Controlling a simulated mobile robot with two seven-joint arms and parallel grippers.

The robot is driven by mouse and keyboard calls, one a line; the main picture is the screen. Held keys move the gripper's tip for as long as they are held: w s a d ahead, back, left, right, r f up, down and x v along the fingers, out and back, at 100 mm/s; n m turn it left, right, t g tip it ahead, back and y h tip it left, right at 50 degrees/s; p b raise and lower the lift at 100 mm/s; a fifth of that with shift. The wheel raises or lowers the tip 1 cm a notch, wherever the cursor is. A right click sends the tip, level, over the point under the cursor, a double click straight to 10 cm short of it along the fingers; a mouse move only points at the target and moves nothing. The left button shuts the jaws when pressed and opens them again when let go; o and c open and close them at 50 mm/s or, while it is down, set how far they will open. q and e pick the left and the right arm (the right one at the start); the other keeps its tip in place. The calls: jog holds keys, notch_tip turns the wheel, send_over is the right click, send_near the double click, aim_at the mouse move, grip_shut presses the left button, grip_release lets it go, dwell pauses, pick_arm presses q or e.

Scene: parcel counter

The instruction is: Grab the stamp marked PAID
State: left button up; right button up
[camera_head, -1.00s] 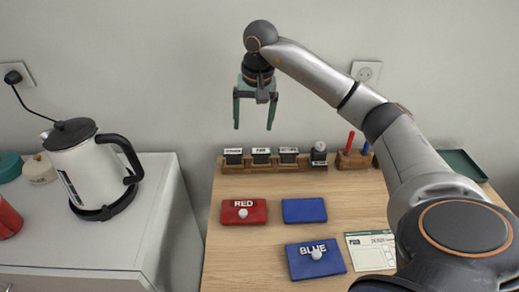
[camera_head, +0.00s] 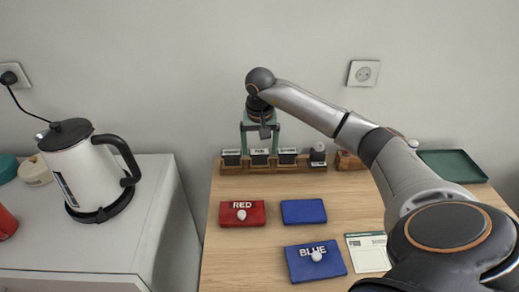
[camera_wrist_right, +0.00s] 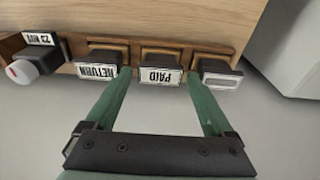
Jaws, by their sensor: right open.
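The stamp marked PAID is in the right wrist view (camera_wrist_right: 161,76), its label upside down. It stands in the wooden rack (camera_wrist_right: 190,52) at the back of the counter; in the head view the stamp (camera_head: 260,157) is second from the left. My right gripper (camera_head: 260,152) is open and empty, pointing down at it. In the right wrist view the gripper's fingertips (camera_wrist_right: 159,75) lie one to each side of the PAID stamp, in the gaps beside its neighbours. I cannot tell whether they touch it. My left gripper is not in view.
The RETURN stamp (camera_wrist_right: 97,70) and another stamp (camera_wrist_right: 218,75) stand close on either side. A date stamp (camera_wrist_right: 38,55) is farther along. A red pad (camera_head: 243,213), blue pads (camera_head: 315,262) and a form (camera_head: 368,253) lie in front. A green tray (camera_head: 452,165) is at right.

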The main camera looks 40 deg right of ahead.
jog(key=shift+f, duration=0.4)
jog(key=c, duration=1.1)
jog(key=shift+r, duration=0.15)
jog(key=shift+c, duration=0.2)
